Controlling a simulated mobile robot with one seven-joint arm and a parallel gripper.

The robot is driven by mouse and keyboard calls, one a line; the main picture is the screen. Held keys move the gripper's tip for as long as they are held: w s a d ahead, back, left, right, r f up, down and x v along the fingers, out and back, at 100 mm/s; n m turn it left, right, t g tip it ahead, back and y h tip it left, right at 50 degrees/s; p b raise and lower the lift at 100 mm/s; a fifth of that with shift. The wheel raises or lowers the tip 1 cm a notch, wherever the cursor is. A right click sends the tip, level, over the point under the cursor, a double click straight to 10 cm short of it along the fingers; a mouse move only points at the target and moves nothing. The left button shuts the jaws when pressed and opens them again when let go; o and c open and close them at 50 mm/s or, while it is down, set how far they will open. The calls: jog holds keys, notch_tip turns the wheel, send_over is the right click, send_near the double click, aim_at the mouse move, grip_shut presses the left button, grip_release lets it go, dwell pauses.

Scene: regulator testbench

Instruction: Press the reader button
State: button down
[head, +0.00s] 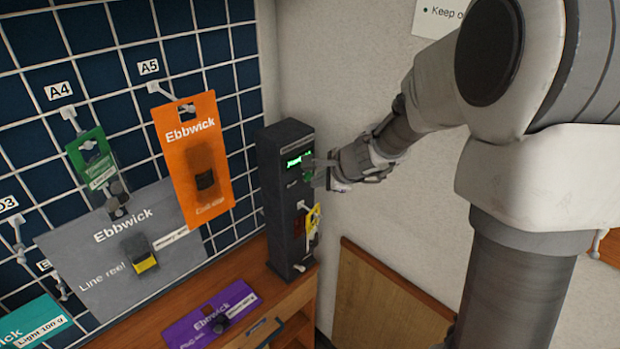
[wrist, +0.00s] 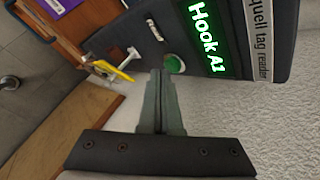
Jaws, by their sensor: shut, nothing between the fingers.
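The tag reader (head: 285,205) is a tall dark box standing upright on the wooden surface against the wall. In the wrist view its side fills the top, with a lit green display (wrist: 207,35) reading "Hook A1" and "quell tag reader" lettering. The round green reader button (wrist: 175,64) sits beside the display. My gripper (wrist: 161,76) is shut and empty, its fingertips at the button's edge; I cannot tell whether they touch it. In the head view my gripper (head: 322,170) is at the reader's upper front and the button is hard to make out.
A yellow tag (wrist: 112,71) hangs on the reader below the button. A wire-grid board at left holds an orange Ebbwick package (head: 193,160), a grey one (head: 105,265) and a green one (head: 92,158). A purple package (head: 220,317) lies on the wood. Bare wall is right of the reader.

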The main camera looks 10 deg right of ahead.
jog(key=shift+s+d, duration=0.25)
jog(key=shift+s, duration=0.15)
jog(key=shift+d, duration=0.1)
jog(key=s+d, duration=0.1)
jog(key=s, duration=0.1)
jog(key=s+d+b, duration=0.1)
jog(key=s, duration=0.1)
jog(key=shift+d+b, duration=0.3)
jog(key=shift+d, duration=0.1)
jog(key=s+a+r+n+g, duration=0.1)
jog(key=s+a+r+n, duration=0.25)
jog(key=s+n, duration=0.2)
jog(key=s+a+r+n+g, duration=0.1)
jog(key=s+a+r+n, duration=0.3)
jog(key=s, duration=0.3)
jog(key=s+d+n+h, duration=0.1)
jog(key=s+d+n, duration=0.2)
jog(key=s, duration=0.3)
jog(key=s+d+n+h, duration=0.2)
jog(key=s+d+n, duration=0.1)
jog(key=s+n, duration=0.3)
jog(key=shift+s+d+r+g+h, duration=0.25)
jog(key=shift+d+r+g+h, duration=0.05)
jog(key=shift+d+r, duration=0.15)
